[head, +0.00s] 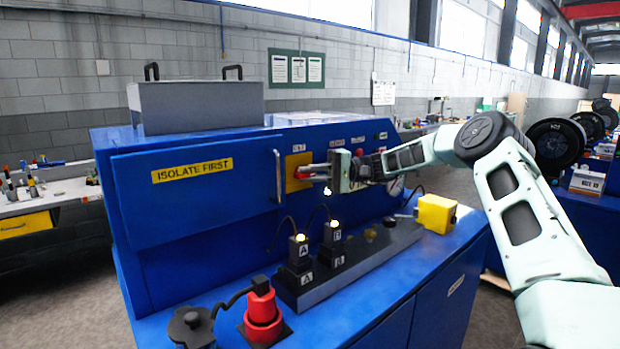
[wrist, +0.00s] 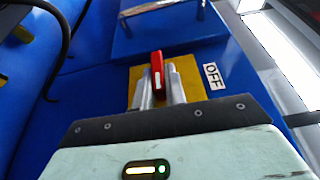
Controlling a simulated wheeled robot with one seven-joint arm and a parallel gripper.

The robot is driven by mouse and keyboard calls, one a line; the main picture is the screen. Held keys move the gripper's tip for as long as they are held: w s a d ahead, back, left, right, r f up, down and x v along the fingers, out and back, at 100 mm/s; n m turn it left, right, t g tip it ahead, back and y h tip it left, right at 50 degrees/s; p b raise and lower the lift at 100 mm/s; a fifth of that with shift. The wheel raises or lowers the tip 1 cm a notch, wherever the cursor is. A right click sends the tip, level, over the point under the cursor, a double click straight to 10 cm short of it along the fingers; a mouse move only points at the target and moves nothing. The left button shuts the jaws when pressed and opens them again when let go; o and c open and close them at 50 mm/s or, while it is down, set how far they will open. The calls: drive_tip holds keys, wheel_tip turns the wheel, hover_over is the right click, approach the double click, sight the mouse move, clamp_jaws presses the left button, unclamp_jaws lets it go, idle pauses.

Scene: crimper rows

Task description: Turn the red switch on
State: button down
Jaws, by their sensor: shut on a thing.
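The red switch (wrist: 156,69) has a red handle on a yellow plate (wrist: 137,76) on the blue machine's front. A label reading OFF (wrist: 214,76) sits to the right of the plate in the wrist view. My gripper (wrist: 158,86) is shut on the red handle, with one finger on each side of it. In the head view my gripper (head: 303,171) reaches the yellow plate (head: 291,184) from the right, and its fingers hide most of the handle.
The blue machine (head: 200,215) has a door with a handle (head: 278,176) just left of the switch. Plugs A (head: 299,250) and B (head: 332,236), a red connector (head: 262,312) and a yellow box (head: 436,213) stand on the ledge below.

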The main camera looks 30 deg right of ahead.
idle(0.4)
drive_tip(key=c, duration=1.4)
unclamp_jaws()
drive_tip(key=shift+c, duration=0.2)
drive_tip(key=s+d+b, duration=0.1)
drive_tip(key=d+b, duration=0.1)
drive_tip(key=d, duration=0.6)
drive_tip(key=s+d+b, duration=0.2)
drive_tip(key=d+b, duration=0.1)
drive_tip(key=d, duration=0.6)
drive_tip(key=shift+s+f, duration=0.15)
drive_tip(key=shift+s, duration=0.1)
